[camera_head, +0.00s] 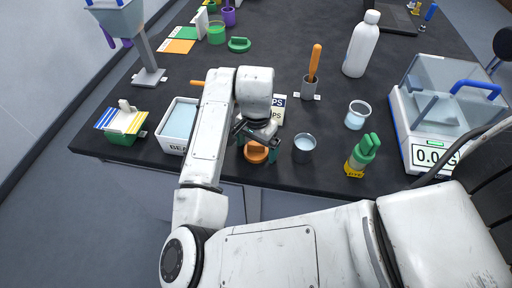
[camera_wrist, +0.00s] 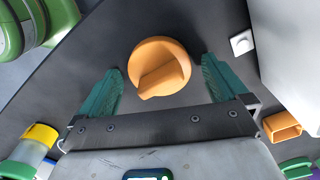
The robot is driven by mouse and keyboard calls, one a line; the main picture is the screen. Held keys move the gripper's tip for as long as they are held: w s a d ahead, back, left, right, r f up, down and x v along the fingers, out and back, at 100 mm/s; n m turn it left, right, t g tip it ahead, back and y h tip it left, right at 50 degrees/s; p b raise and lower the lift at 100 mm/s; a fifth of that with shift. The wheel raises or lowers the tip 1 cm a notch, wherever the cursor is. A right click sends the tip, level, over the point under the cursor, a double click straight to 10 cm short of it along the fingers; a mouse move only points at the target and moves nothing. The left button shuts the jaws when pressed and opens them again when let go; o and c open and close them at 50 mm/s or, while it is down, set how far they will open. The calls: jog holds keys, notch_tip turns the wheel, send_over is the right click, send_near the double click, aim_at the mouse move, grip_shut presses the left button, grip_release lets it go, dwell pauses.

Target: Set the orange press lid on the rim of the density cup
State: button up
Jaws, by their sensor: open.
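The orange press lid (camera_head: 256,153) is a round cap with a raised bar grip. It appears to sit on the dark bench near the front edge, partly hidden by my gripper in the head view. The lid shows whole in the wrist view (camera_wrist: 160,67). My gripper (camera_head: 259,144) is open, with its green fingers on either side of the lid and a visible gap to each in the wrist view (camera_wrist: 163,65). What looks like the density cup, a grey metal cup (camera_head: 303,149), stands upright and open just right of the lid.
A white bead tub (camera_head: 178,126) stands left of my arm. A clear beaker (camera_head: 357,115), a green-and-yellow bottle (camera_head: 361,157) and a balance (camera_head: 430,115) stand to the right. A pot with an orange-handled tool (camera_head: 310,88) stands behind. The bench's front edge is close.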

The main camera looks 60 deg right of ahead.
jog(key=c, duration=1.1)
jog(key=shift+r, duration=0.1)
